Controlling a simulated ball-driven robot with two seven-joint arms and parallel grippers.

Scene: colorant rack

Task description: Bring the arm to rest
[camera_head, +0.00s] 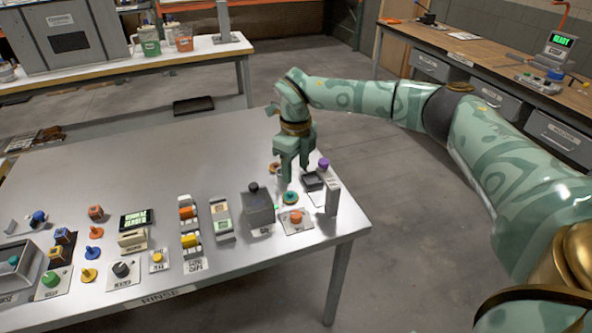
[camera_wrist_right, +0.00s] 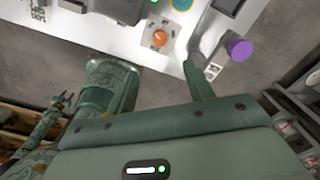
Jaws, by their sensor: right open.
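My right gripper (camera_head: 294,174) is above the right part of the metal table (camera_head: 120,203), pointing down with its fingers apart. Nothing shows between the fingers. In the wrist view the right gripper (camera_wrist_right: 152,72) is also open and empty, with an orange knob (camera_wrist_right: 159,38) beyond the gap and a purple knob (camera_wrist_right: 240,48) to the right. My right arm reaches in from the right of the head view. I cannot tell from the picture whether the fingers touch anything below. My left gripper does not show in the head view.
Several coloured knobs and blocks line the table's front. The table's back middle is clear. A wooden bench (camera_head: 470,46) stands at back right.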

